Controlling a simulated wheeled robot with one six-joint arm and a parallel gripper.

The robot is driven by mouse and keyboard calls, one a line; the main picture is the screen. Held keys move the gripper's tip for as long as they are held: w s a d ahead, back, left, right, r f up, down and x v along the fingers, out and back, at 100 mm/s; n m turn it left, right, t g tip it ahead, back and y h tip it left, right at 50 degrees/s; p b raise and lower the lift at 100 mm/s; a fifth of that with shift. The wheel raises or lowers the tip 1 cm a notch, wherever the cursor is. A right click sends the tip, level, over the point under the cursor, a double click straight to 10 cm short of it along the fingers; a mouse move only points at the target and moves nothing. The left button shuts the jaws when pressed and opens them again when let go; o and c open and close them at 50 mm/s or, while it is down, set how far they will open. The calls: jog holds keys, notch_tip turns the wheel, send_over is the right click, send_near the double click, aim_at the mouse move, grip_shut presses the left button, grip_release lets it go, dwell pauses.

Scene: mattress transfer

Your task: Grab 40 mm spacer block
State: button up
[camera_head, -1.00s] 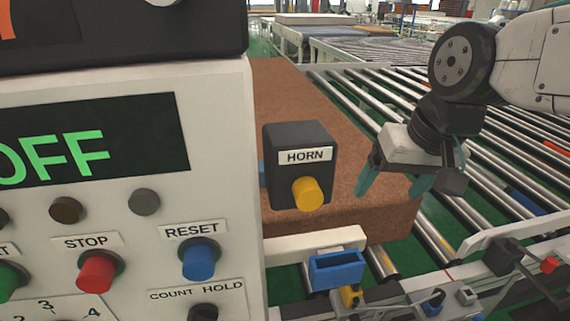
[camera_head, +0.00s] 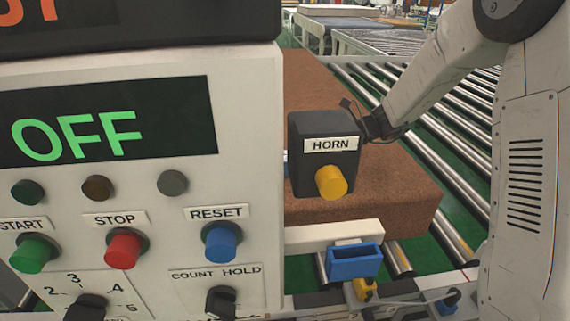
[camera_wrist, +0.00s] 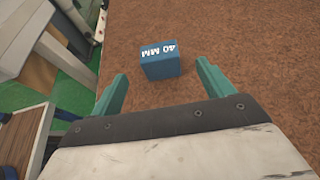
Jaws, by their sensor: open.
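The blue 40 mm spacer block (camera_wrist: 161,60) shows in the wrist view, sitting on the brown mattress (camera_wrist: 230,45). Its "40 MM" label appears upside down there. My gripper (camera_wrist: 160,83) is open, with its two green fingers apart. The block lies ahead of the fingertips, roughly centred between them, with nothing held. In the head view, the block is mostly hidden behind the black HORN box (camera_head: 324,152), with only a sliver of blue at its left edge. My gripper's fingers are also hidden behind that box.
The control panel (camera_head: 236,120) with its OFF display fills the left of the head view. A yellow button (camera_head: 331,182) sticks out of the HORN box. An empty-looking blue bin (camera_head: 354,262) is below it. Roller conveyor (camera_head: 440,135) runs alongside the mattress.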

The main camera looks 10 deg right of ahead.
jog(key=x, duration=0.7)
jog(key=shift+a+f, duration=0.2)
jog(key=shift+a, duration=0.15)
jog(key=c, duration=1.1)
